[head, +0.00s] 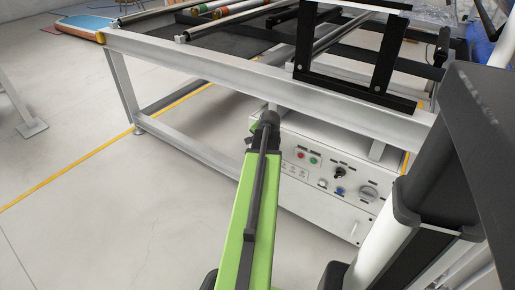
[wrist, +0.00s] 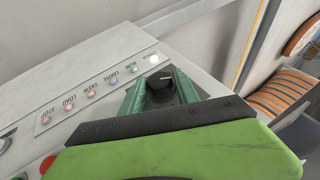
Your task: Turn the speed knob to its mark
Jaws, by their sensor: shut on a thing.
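A black knob (wrist: 160,89) with a white pointer line sits on the pale control panel (wrist: 95,75) in the wrist view. I take it for the speed knob, though its name is not legible. My gripper (wrist: 161,92) has its two green fingers on either side of the knob, shut on it. The pointer line is tilted in the picture. I cannot make out a mark around the knob. In the head view my green arm reaches to the left part of the control box (head: 327,208) under the table frame; the fingers and this knob are hidden there.
Several labelled lamps (wrist: 91,94), from STOP to RUN, line the panel beside the knob. A round white fitting (wrist: 154,59) is close by. The head view shows a red button (head: 301,155), a green button (head: 314,160) and a large grey dial (head: 368,193). A metal table frame (head: 230,75) stands above.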

